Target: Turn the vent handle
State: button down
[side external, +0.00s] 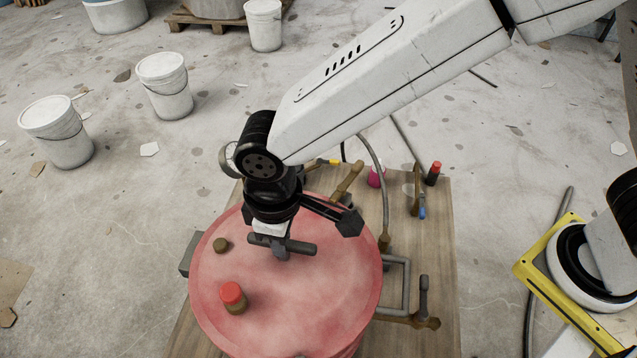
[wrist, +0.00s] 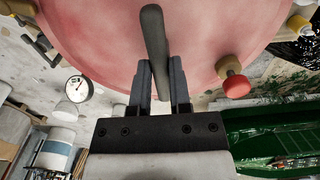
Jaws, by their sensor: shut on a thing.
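The vent handle (side external: 302,248) appears to be the dark grey bar on top of the round, pinkish-red mould (side external: 325,300). In the wrist view the handle (wrist: 153,40) runs from near the top edge down between the two fingers. My gripper (side external: 281,250) points down over the mould's far half and is shut on the handle. In the wrist view my gripper (wrist: 160,85) has one finger on each side of the bar. The handle's base is hidden in the side view.
A red-capped brass fitting (side external: 233,297) and a small brass knob (side external: 221,245) stand on the mould. White buckets (side external: 165,85) stand on the floor behind. A round gauge (wrist: 78,88) shows in the wrist view.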

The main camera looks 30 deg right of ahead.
jog(key=shift+m, duration=0.4)
jog(key=m, duration=0.3)
jog(key=shift+m, duration=0.3)
jog(key=m, duration=0.4)
jog(key=shift+r, duration=0.1)
jog(key=m, duration=0.9)
jog(key=shift+m, duration=0.3)
jog(key=c, duration=0.6)
grip_release()
jog(key=shift+o, duration=0.2)
